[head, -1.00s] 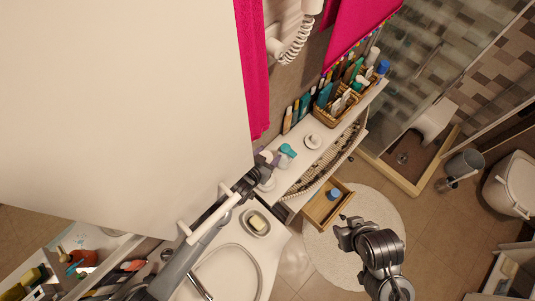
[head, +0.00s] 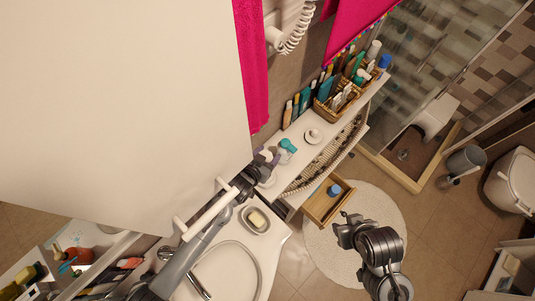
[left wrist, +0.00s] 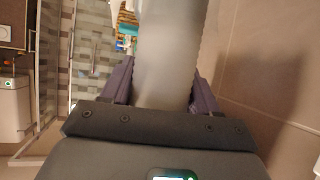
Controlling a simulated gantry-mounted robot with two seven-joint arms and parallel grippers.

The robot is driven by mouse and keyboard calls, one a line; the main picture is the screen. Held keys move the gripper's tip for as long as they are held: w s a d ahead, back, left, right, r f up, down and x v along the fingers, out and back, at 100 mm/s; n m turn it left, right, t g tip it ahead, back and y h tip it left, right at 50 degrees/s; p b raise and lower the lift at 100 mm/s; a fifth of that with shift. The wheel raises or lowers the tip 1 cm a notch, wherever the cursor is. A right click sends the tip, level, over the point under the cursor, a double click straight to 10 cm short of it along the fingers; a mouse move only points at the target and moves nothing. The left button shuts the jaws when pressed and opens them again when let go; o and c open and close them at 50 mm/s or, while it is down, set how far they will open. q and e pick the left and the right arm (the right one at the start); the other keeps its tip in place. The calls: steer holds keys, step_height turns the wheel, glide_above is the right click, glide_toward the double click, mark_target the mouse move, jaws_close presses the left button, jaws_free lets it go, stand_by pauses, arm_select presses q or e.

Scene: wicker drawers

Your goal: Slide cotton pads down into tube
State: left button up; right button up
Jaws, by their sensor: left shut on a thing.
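My left gripper (head: 262,168) is at the near end of the white shelf, by the wall. In the left wrist view its two dark fingers (left wrist: 160,85) are shut on a pale, translucent tube (left wrist: 172,45), which stands between them and runs out of the top of the picture. In the head view the tube is small and mostly hidden by the gripper. I cannot make out cotton pads in either view. My right gripper (head: 341,224) hangs over the round white rug, away from the shelf; its finger gap is too small to judge.
The white shelf (head: 296,157) holds a teal-capped item (head: 289,145), a round white item (head: 313,136) and a wicker basket (head: 338,104) of bottles. An open drawer (head: 318,211) with a blue-topped item juts out below. The sink (head: 225,270) and soap dish (head: 255,220) lie near my left arm.

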stand_by(0.4)
arm_select(q)
steer(key=o, duration=1.2)
steer(key=shift+c, duration=0.2)
steer(key=b+v, duration=0.1)
steer(key=v, duration=0.9)
steer(key=shift+s+a, duration=0.2)
steer(key=shift+s, duration=0.1)
steer(key=shift+r, duration=0.15)
